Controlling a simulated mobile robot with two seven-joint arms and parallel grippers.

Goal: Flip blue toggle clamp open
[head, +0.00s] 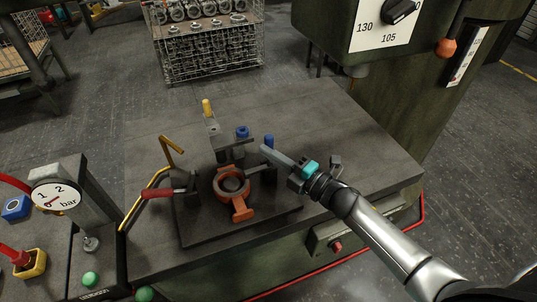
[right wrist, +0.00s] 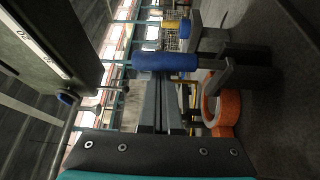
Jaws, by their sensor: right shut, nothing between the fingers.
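The blue toggle clamp's handle (head: 268,142) stands upright at the right rear of the dark fixture plate (head: 205,233). In the right wrist view the blue handle (right wrist: 165,61) lies across the picture just beyond my fingertips. A dark clamp arm (right wrist: 218,77) shows beside it, near the orange casting (right wrist: 229,108). The orange ring-shaped casting (head: 240,211) sits in the fixture. My right gripper (head: 265,150) is shut and empty, its tips close to the blue handle; I cannot tell whether they touch. My left gripper is not in view.
A red-handled clamp (head: 157,193) is left of the casting, a yellow-handled one (head: 207,109) behind it. A blue cap (head: 242,131) stands near the back. A gauge stand (head: 57,196) is at left, a green machine (head: 390,100) at right.

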